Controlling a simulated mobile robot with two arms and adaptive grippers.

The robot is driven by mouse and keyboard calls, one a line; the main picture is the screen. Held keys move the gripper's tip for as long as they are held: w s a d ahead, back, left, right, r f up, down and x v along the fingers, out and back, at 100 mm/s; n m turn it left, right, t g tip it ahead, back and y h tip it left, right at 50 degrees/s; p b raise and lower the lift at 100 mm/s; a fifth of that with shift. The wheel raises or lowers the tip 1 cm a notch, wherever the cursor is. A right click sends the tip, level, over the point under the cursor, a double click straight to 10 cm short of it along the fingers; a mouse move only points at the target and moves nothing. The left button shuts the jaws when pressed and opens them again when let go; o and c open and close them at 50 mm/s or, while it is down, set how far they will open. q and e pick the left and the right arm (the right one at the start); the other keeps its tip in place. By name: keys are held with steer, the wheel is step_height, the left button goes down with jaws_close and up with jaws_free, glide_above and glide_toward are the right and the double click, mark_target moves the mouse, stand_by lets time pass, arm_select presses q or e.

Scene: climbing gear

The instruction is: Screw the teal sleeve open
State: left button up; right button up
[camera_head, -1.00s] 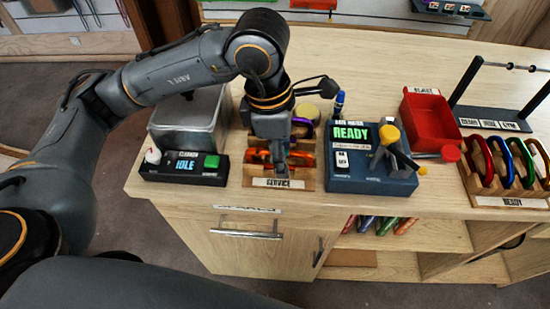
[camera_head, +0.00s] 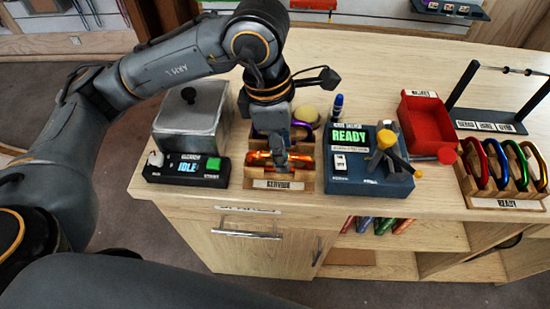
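The wooden service rack (camera_head: 306,183) stands at the front of the counter and holds an orange carabiner (camera_head: 260,158) in front and a purple one (camera_head: 317,121) behind. My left gripper (camera_head: 281,165) comes down from above, with its fingers at the orange carabiner. The fingers are small and overlap the carabiner, so I cannot tell whether they are open or shut on it. I cannot make out a teal sleeve; the gripper covers part of the rack. My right gripper is not in view.
Left of the rack is a cleaner (camera_head: 185,170) reading IDLE, with a lidded metal tank (camera_head: 190,120). Right of it are a blue tester (camera_head: 368,180) reading READY, a red bin (camera_head: 427,130) and a ready rack (camera_head: 505,203) with several carabiners.

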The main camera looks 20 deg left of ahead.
arm_select(q)
steer(key=shift+s+d, duration=0.2)
steer(key=shift+s, duration=0.45)
steer(key=shift+f+b, duration=0.1)
steer(key=shift+b, duration=0.2)
steer(key=shift+f+b, duration=1.3)
steer(key=shift+b, duration=0.1)
steer(key=shift+w+a+b, duration=0.2)
steer(key=shift+w+b, duration=0.3)
steer(key=shift+w, duration=0.2)
steer(key=shift+r, duration=0.2)
